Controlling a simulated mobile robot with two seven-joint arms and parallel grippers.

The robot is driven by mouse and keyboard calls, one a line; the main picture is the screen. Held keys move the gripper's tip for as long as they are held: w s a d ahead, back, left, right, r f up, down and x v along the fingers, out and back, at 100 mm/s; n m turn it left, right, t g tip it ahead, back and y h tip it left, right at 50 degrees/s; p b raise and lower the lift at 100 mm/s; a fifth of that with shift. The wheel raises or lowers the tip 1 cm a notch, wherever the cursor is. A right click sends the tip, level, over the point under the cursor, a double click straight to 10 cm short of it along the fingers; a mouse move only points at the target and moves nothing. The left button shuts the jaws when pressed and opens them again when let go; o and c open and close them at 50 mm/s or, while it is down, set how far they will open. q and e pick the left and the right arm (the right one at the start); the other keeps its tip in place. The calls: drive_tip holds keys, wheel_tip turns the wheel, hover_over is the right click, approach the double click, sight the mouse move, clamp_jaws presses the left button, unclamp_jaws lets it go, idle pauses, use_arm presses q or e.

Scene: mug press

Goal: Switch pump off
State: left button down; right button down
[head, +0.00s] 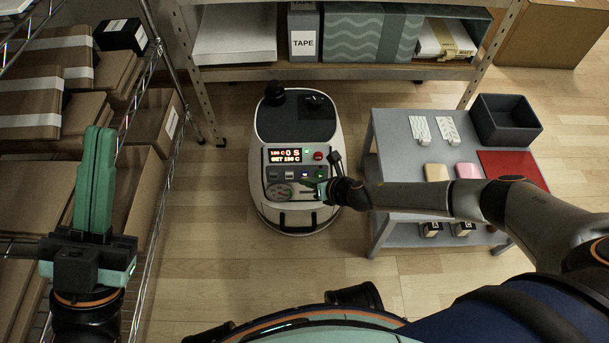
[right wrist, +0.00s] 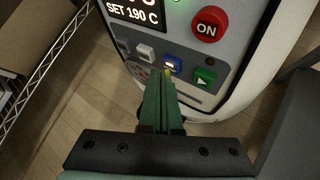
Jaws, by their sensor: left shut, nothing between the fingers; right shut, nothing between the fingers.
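The white press machine (head: 296,218) stands on the floor, with a lit display (head: 284,155) reading "SET 190 C" on its panel. The right wrist view shows a red ON button (right wrist: 210,25), a grey button (right wrist: 145,50), a blue button (right wrist: 171,65) and a green play button (right wrist: 205,77). No label naming the pump is readable. My right gripper (right wrist: 158,75) is shut and empty, its tips just in front of the panel by the blue button; I cannot tell if they touch. My left gripper (head: 100,130) is shut and empty, raised at the left.
A grey cart (head: 385,150) right of the machine carries a dark bin (head: 505,119), a red mat (head: 525,165) and small pads. A wire rack with cardboard boxes (head: 45,100) is at the left. A shelf (head: 340,72) stands behind. Floor between rack and machine is clear.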

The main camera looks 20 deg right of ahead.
drive_tip(key=shift+w+d+f, duration=0.1)
drive_tip(key=shift+w, duration=0.2)
drive_tip(key=shift+s, duration=0.1)
idle(0.3)
drive_tip(key=shift+s+a+r+p, duration=0.15)
drive_tip(key=shift+s+p, duration=0.15)
drive_tip(key=shift+s, duration=0.1)
drive_tip(key=shift+s+a+r+p, duration=0.1)
drive_tip(key=shift+s+p, duration=0.15)
drive_tip(key=shift+s, duration=0.15)
drive_tip(key=s+p, duration=0.1)
drive_tip(key=s, duration=0.1)
drive_tip(key=s+a+r+p, duration=0.1)
drive_tip(key=s+p, duration=0.1)
drive_tip(key=s, duration=0.1)
drive_tip(key=shift+s+a+r, duration=0.2)
drive_tip(key=shift+s+a, duration=0.1)
idle(1.7)
